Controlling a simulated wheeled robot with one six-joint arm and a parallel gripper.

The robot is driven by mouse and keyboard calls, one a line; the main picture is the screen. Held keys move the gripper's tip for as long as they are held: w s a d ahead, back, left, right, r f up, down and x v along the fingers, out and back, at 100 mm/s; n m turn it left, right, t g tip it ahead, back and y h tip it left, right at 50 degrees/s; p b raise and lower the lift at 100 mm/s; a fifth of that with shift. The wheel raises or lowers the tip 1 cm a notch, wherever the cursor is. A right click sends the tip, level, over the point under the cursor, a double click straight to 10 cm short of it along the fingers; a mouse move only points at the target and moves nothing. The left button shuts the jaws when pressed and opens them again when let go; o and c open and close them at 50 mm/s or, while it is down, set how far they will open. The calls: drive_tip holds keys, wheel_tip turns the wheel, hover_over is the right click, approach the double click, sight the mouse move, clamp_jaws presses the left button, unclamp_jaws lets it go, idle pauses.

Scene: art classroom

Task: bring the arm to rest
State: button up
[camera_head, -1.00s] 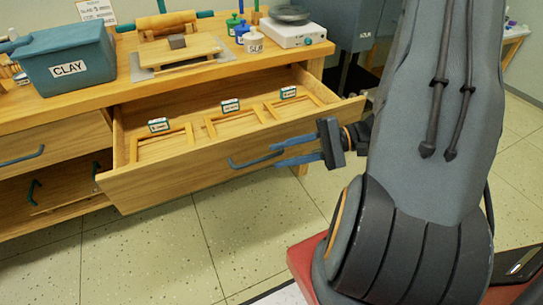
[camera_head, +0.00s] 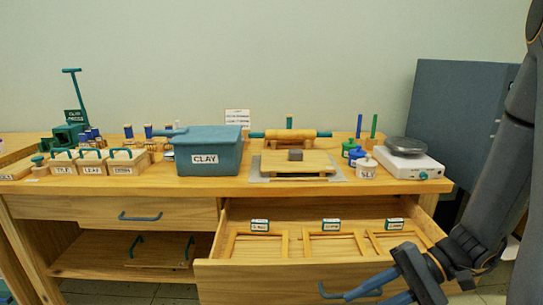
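My gripper (camera_head: 364,299) is low at the right of the view, in front of the open drawer (camera_head: 270,280). Its two blue fingers point left and stand apart, with nothing seen held between them. The fingertips are close to the right end of the drawer's blue handle (camera_head: 323,290); I cannot tell whether they touch it. The lower finger is partly cut off by the bottom edge of the picture. My arm comes down from the upper right.
The drawer juts out from the wooden workbench (camera_head: 90,192) and holds wooden frames with small labelled blocks. On the bench stand a teal CLAY bin (camera_head: 208,142), a board with a rolling pin (camera_head: 290,135), jars and a white scale (camera_head: 410,165). A grey-blue cabinet (camera_head: 455,110) stands behind on the right.

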drive_tip(key=s+a+r+n+t+h, duration=0.1)
drive_tip(key=s+a+r+n+h, duration=0.3)
drive_tip(key=a+r+n+h, duration=0.6)
drive_tip(key=d+r+m+h+p, duration=0.2)
drive_tip(key=d+r+m+p, duration=0.2)
drive_tip(key=d+p, duration=0.5)
wheel_tip(320, 180, up, 2)
drive_tip(key=p, duration=0.4)
drive_tip(key=shift+s+d, duration=0.25)
drive_tip(key=shift+d, duration=0.05)
drive_tip(key=shift+w+r, duration=0.1)
drive_tip(key=shift+w, duration=0.05)
idle(2.0)
